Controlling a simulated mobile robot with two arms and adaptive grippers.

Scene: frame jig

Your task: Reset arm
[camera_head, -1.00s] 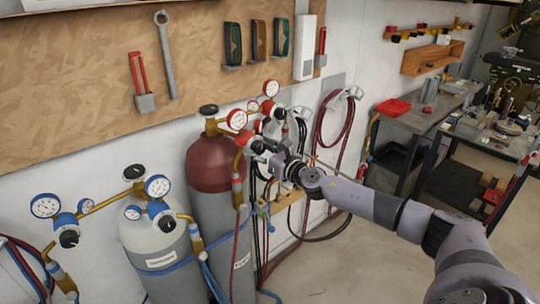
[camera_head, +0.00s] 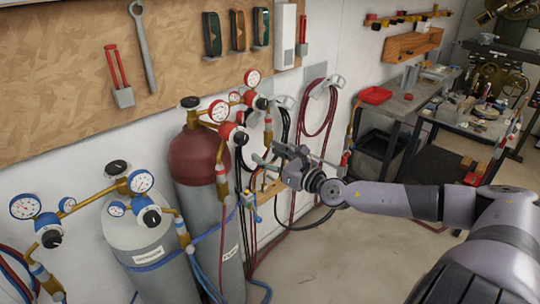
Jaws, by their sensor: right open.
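My right arm comes in from the lower right. My right gripper (camera_head: 276,156) is open, with nothing seen between its fingers. It is in front of the hoses and just right of the regulator on the red-topped gas cylinder (camera_head: 196,160). I cannot tell how far it is from the hoses and valve behind it. My left gripper is not in view.
A white-topped cylinder (camera_head: 138,238) with blue regulators stands at the lower left. Coiled red hoses (camera_head: 318,115) hang on the wall. The floor (camera_head: 335,265) in front is clear.

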